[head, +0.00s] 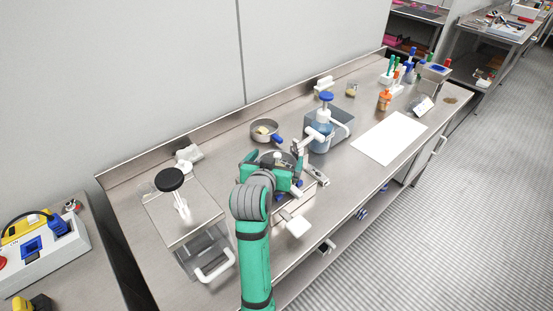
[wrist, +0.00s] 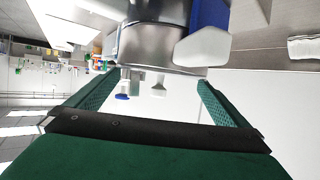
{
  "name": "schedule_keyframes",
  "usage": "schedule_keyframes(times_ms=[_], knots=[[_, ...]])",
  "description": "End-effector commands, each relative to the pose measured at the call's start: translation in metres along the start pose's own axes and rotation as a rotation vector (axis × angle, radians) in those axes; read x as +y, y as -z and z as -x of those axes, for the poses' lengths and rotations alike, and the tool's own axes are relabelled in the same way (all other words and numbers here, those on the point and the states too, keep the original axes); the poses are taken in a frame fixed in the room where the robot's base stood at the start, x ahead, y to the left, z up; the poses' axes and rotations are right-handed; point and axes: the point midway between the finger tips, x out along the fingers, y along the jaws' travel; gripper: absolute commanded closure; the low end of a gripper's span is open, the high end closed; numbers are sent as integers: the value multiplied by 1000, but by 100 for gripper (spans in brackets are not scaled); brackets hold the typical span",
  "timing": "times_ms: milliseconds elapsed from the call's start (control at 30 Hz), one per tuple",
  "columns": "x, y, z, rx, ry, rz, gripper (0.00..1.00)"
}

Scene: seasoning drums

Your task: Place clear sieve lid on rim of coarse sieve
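My gripper (head: 275,164) is over a steel apparatus in the middle of the bench, with its fingers on either side of a round grey part. In the wrist view my gripper (wrist: 160,77) is open, its teal fingers wide apart with no solid thing clearly between them. A shiny metal cylinder (wrist: 152,44), possibly the coarse sieve, stands just beyond the fingertips. A white block (wrist: 201,47) is beside it. I cannot make out the clear sieve lid for certain; my wrist and fingers hide much of this spot in the head view.
A round metal pan (head: 264,132) with a blue handle lies behind my gripper. A blue-capped pump bottle (head: 322,128) stands to the right. A white sheet (head: 390,137) lies at right.

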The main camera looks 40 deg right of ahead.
Motion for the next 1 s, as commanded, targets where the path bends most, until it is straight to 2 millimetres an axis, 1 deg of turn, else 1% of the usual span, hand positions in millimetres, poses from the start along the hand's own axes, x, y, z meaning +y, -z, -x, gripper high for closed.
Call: schedule_keyframes(times_ms=[167,267,600,700,833,1000], knots=[[0,1,6,2,0,0,0],[0,1,19,3,1,0,0],[-1,1,85,3,2,0,0],[0,1,100,2,2,-1,0],[0,1,114,2,1,0,0],[0,0,120,0,0,0,0]])
